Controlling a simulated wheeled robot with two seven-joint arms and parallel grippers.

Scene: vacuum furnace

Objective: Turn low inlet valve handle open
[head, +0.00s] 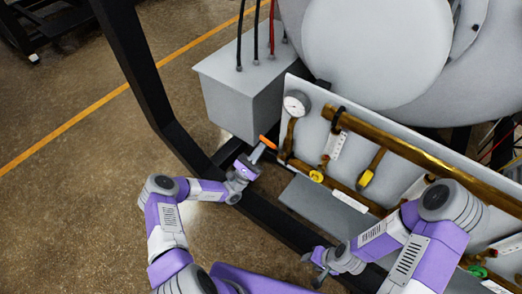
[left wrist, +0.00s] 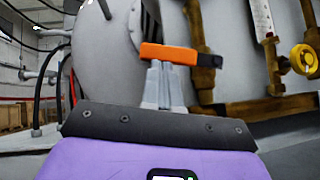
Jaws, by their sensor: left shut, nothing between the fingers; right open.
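An orange valve handle (head: 268,142) sits at the left end of the brass piping on the panel. In the left wrist view the orange handle (left wrist: 178,54) lies roughly level across the picture, with its right end at a brass fitting. My left gripper (head: 257,153) is shut and empty, its fingertips right at the handle. In the left wrist view the fingers (left wrist: 163,82) come up from below and the handle covers their tips. I cannot tell if they touch. My right gripper (head: 313,267) is open, low in the head view, away from the handle.
A grey box (head: 240,85) with cables and a black frame post (head: 140,62) stand left of the panel. A pressure gauge (head: 296,103), yellow handles (head: 366,178) and a thick brass pipe (head: 430,158) are on the panel. Open floor lies to the left.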

